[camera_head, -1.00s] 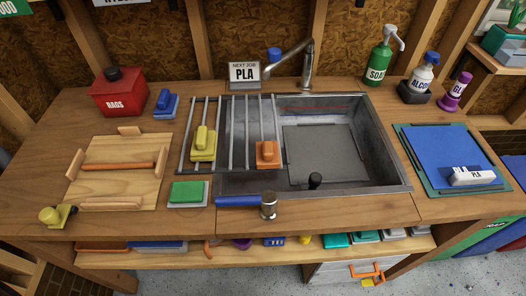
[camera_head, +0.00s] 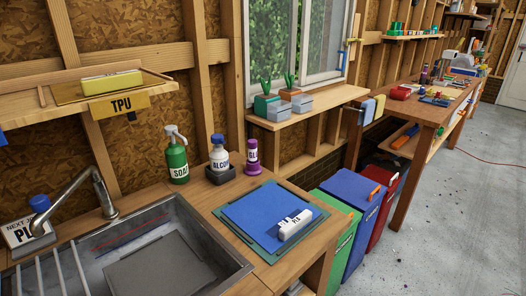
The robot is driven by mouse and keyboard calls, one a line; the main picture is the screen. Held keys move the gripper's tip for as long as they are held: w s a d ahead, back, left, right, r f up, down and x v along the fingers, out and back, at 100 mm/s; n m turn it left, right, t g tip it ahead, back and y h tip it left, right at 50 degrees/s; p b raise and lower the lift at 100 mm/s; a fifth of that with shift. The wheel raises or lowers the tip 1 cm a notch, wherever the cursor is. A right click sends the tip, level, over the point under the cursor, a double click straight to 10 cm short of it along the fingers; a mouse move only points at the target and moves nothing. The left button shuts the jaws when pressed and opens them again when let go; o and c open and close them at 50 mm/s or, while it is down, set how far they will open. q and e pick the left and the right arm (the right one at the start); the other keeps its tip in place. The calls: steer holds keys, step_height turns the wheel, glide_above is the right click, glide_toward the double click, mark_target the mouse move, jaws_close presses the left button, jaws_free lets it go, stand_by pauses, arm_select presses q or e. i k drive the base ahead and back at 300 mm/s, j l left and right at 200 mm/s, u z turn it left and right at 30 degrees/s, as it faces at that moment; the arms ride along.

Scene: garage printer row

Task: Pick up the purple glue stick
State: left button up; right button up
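The purple glue stick (camera_head: 253,157) stands upright on the wooden counter (camera_head: 207,196), behind the blue mat and close to the back wall. Its white label shows part of the letters "GL". It is just right of the alcohol bottle (camera_head: 219,155), which stands in a black holder. Neither of my grippers shows in the head view.
A green soap bottle (camera_head: 176,157) stands left of the alcohol bottle. A white PLA block (camera_head: 295,224) lies on the blue mat (camera_head: 262,214). The sink (camera_head: 150,250) and faucet (camera_head: 92,190) are at left. Blue bin (camera_head: 349,204) and other bins stand right of the counter; the floor beyond is open.

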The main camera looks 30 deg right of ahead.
mark_target(252, 143)
steer(key=i+l, duration=0.1)
steer(key=l, duration=0.4)
steer(key=i+l, duration=0.1)
steer(key=l, duration=0.45)
steer(key=i+l, duration=0.15)
steer(key=l, duration=0.35)
steer(key=i+l, duration=0.1)
steer(key=l, duration=0.45)
steer(key=i+l, duration=0.1)
steer(key=l, duration=0.4)
steer(key=i+l, duration=0.1)
steer(key=l, duration=0.45)
steer(key=i+l, duration=0.15)
steer(key=l, duration=0.35)
steer(key=i+l, duration=0.1)
steer(key=l, duration=0.45)
